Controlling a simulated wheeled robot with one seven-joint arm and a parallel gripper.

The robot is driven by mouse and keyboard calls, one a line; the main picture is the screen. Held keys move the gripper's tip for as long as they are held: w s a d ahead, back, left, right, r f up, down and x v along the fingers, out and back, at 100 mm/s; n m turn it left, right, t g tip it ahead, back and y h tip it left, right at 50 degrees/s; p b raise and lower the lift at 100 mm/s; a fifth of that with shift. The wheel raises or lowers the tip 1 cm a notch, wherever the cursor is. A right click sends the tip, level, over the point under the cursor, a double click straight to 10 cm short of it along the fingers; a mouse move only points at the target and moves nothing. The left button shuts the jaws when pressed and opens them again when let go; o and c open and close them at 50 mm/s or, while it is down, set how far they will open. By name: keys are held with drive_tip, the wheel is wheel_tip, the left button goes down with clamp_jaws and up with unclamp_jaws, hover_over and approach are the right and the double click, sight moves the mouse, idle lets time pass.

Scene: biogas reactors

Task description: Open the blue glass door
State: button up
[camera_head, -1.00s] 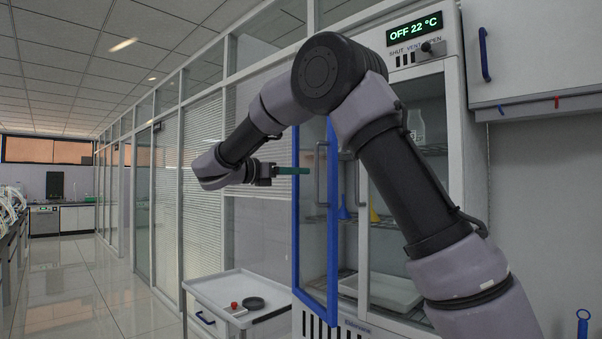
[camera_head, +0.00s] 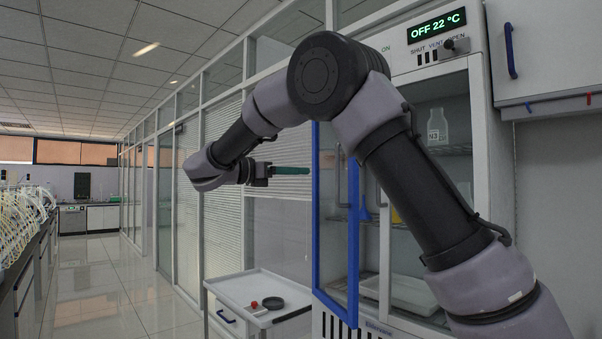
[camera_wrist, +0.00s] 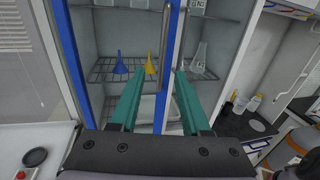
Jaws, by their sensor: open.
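The handle also shows in the head view (camera_head: 340,182). My gripper (camera_wrist: 158,74) is open and empty, its green fingers pointing at the door, one on each side of the handle's line in the wrist view. In the head view my gripper (camera_head: 309,170) is left of the handle, with no visible contact.
A white trolley (camera_head: 238,283) with a dark dish (camera_head: 272,302) and a red item (camera_head: 254,304) stands left of the cabinet. Blue (camera_wrist: 121,65) and yellow (camera_wrist: 151,65) funnels sit on a cabinet shelf. The aisle at left is clear.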

drive_tip(key=shift+v, duration=0.95)
